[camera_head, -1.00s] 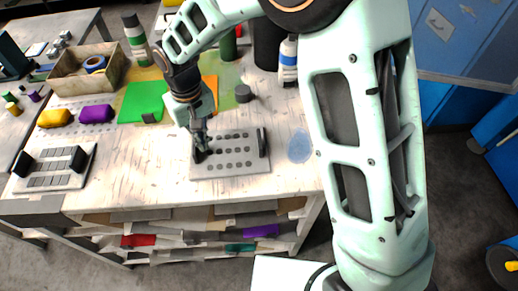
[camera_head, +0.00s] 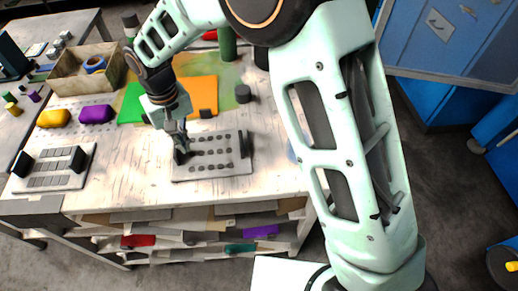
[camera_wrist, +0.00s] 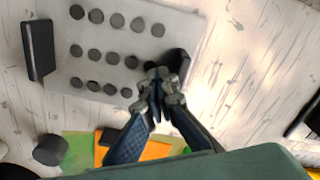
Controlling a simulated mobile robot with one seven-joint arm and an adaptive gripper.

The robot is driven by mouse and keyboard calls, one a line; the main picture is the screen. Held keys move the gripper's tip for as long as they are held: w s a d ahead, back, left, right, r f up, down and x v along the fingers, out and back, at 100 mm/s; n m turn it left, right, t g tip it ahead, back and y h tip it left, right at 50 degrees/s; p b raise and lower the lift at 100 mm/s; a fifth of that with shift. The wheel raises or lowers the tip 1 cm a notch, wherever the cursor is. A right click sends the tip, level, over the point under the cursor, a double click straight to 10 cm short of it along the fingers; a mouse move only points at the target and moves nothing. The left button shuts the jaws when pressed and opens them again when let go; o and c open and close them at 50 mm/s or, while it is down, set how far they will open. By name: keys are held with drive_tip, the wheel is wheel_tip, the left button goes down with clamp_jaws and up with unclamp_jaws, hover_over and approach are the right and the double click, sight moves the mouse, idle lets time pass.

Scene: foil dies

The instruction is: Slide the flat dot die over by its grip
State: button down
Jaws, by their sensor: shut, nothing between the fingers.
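The flat dot die is a grey plate with rows of dark dots (camera_head: 212,166) lying on the worn white workbench. It has an upright black grip at each end, the left one (camera_head: 181,157) and the right one (camera_head: 246,146). My gripper (camera_head: 179,143) is shut, pointing down at the left grip, with nothing held between its fingers. In the wrist view the closed fingertips (camera_wrist: 158,78) are right beside that grip (camera_wrist: 178,62), partly covering it; whether they touch is hard to tell. The other grip (camera_wrist: 39,50) stands clear at the far end of the plate.
A die with rectangular bars (camera_head: 48,170) lies to the left, with bare bench between. Behind are green and orange sheets (camera_head: 199,92), a dark round puck (camera_head: 243,93), purple (camera_head: 96,114) and yellow (camera_head: 54,118) lumps, and a wooden box (camera_head: 72,83).

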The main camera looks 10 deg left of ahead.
drive_tip(key=shift+s+a+p, duration=0.1)
drive_tip(key=shift+s+a, duration=0.2)
drive_tip(key=shift+a, duration=1.05)
drive_tip(key=shift+s+a+p, duration=0.15)
drive_tip(key=shift+s+a, duration=0.2)
drive_tip(key=shift+a, duration=0.95)
drive_tip(key=shift+s+a+p, duration=0.1)
drive_tip(key=shift+s+a, duration=0.2)
drive_tip(key=shift+a, duration=1.05)
drive_tip(key=shift+d, duration=0.2)
drive_tip(key=shift+w+d, duration=0.2)
drive_tip(key=shift+d, duration=0.4)
wheel_tip(320, 180, up, 9)
drive_tip(key=p, duration=0.5)
